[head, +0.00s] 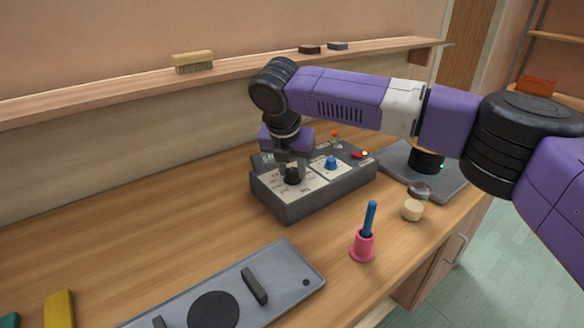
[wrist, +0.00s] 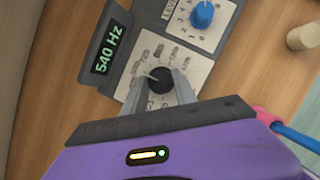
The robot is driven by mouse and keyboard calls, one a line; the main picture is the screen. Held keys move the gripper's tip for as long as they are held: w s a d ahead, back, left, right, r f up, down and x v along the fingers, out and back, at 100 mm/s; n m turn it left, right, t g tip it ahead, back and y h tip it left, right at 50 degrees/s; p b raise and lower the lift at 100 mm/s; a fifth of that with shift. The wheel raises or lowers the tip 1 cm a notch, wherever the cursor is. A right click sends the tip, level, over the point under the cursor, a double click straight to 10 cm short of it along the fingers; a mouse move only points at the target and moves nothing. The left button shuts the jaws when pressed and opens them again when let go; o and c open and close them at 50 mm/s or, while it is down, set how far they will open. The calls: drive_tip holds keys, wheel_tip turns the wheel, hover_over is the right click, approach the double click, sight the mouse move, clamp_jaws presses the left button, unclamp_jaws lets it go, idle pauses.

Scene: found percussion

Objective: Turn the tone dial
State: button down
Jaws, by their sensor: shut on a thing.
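The grey tone box (head: 321,201) sits on the wooden bench with a sloped front and white dial plates. The black dial (head: 292,176) is on its left plate; the wrist view shows the same black dial (wrist: 160,80) with a pale pointer line toward the upper left. My gripper (head: 290,169) points down over this dial; in the wrist view my gripper (wrist: 159,86) has its two fingers on either side of the knob, shut on it. The display (wrist: 112,49) reads 540 Hz. The blue knob (wrist: 202,15) on the other plate is untouched. Fingers partly cover the dial's scale.
A pink bell with a blue handle (head: 364,238) and a small round-topped wooden object (head: 414,203) stand right of the box. A grey flat panel (head: 282,262) lies in front. A dark base plate (head: 398,165) is behind right. A brush (head: 192,62) lies on the ledge.

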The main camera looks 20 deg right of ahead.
drive_tip(key=shift+r+m+p, duration=0.2)
drive_tip(key=shift+m+p, duration=0.2)
drive_tip(key=shift+p, duration=0.4)
drive_tip(key=m+p, duration=0.1)
drive_tip(key=p, duration=0.2)
drive_tip(key=shift+a+m+g+h, duration=0.1)
drive_tip(key=shift+m+g+h, duration=0.2)
drive_tip(key=shift+m+h, duration=0.1)
drive_tip(key=m+g+h+p, duration=0.1)
drive_tip(key=m+p, duration=0.2)
drive_tip(key=shift+w+f, duration=0.15)
drive_tip(key=shift+m, duration=0.3)
drive_tip(key=c, duration=1)
unclamp_jaws()
drive_tip(key=shift+v, duration=3.9)
